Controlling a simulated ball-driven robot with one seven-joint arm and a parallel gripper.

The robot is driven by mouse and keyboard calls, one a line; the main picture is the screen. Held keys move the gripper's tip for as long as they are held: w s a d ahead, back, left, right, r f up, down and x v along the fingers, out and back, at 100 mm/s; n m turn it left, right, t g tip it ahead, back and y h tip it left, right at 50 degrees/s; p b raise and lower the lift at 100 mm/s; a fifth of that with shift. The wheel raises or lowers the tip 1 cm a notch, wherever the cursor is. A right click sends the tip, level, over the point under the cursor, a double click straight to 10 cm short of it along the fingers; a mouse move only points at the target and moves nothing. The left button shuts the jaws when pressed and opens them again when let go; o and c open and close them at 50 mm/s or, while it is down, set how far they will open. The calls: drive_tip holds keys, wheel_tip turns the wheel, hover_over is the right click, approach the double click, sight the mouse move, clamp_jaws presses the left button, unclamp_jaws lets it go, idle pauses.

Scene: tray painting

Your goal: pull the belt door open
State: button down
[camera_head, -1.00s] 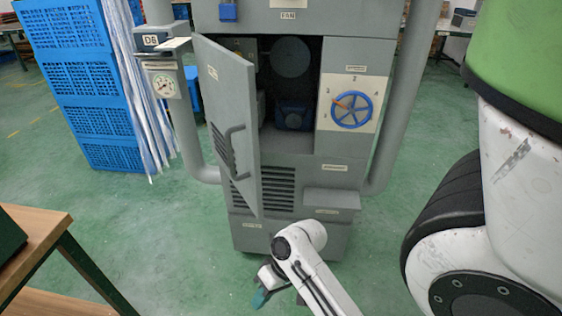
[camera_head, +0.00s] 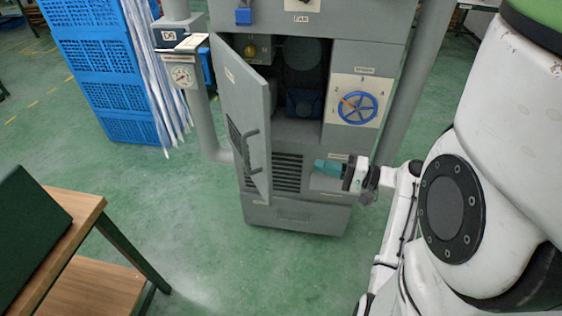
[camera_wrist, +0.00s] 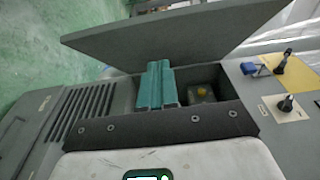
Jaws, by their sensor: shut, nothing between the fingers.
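The grey belt door (camera_head: 238,108) stands ajar on the left of the cabinet opening, with a dark bar handle (camera_head: 252,150) on its outer face. The opening (camera_head: 298,95) beside it shows dark inner parts. In the wrist view the door (camera_wrist: 150,38) is a grey panel across the top, beyond the fingers. My gripper (camera_head: 326,167) is in front of the cabinet, right of the door and below the opening. Its teal fingers (camera_wrist: 157,84) are together and empty, pointing toward the door. I cannot tell whether they touch it. The handle is hidden in the wrist view.
A blue handwheel (camera_head: 358,107) is on the panel right of the opening. A gauge post (camera_head: 182,76) and blue crates (camera_head: 105,85) stand to the left. A wooden table (camera_head: 75,235) is at the lower left. Green floor (camera_head: 220,230) is clear in front.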

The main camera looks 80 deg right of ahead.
drive_tip(key=w+a+p, duration=0.2)
drive_tip(key=w+p, duration=0.1)
drive_tip(key=w, duration=0.8)
drive_tip(key=shift+w, duration=0.2)
drive_tip(key=shift+a, duration=0.1)
